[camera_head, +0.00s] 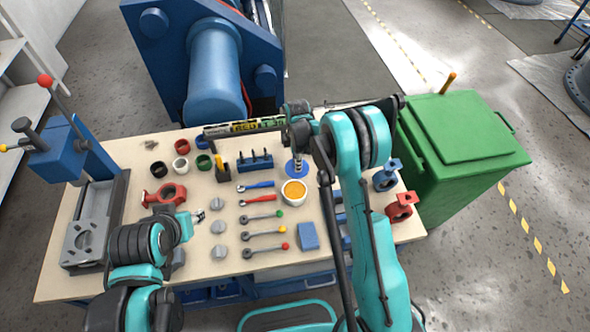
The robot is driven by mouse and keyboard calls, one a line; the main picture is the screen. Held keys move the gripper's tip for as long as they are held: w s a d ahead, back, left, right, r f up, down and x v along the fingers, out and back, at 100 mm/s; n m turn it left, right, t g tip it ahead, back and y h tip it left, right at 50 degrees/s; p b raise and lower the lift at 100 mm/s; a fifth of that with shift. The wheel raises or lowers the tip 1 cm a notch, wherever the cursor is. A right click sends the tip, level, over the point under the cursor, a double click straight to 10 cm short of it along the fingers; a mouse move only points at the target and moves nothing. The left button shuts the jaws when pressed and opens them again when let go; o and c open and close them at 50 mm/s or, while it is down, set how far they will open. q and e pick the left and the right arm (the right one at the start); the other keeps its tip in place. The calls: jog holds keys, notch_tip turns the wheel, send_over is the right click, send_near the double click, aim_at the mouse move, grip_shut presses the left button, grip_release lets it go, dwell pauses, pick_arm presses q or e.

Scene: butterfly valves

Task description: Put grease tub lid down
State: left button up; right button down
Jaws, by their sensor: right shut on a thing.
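The grease tub (294,193) is a white open tub with orange grease, standing on the workbench right of its middle. Its lid (291,171) is a round blue disc just behind the tub. My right gripper (299,164) reaches down from above and is shut on the lid. I cannot tell whether the lid touches the bench top or hangs just above it. My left gripper (199,216) is over the left part of the bench, away from the tub; its fingers are too small to tell open from shut.
The workbench (75,269) holds several coloured-tip levers (262,216), grey knobs, a tool block (254,162), small cups, a red valve body (171,194) and a blue press (62,153) at left. A blue box (308,236) lies in front. A green bin (459,144) stands at right.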

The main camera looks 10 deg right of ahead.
jog(key=shift+w+a+f, duration=0.3)
jog(key=shift+a+f, duration=0.05)
jog(key=shift+f, duration=0.05)
jog(key=shift+f+b, duration=0.45)
jog(key=shift+f, duration=1.4)
jog(key=shift+s, duration=0.1)
jog(key=shift+f, duration=0.2)
jog(key=c, duration=1.3)
grip_release()
jog(key=shift+r, duration=0.1)
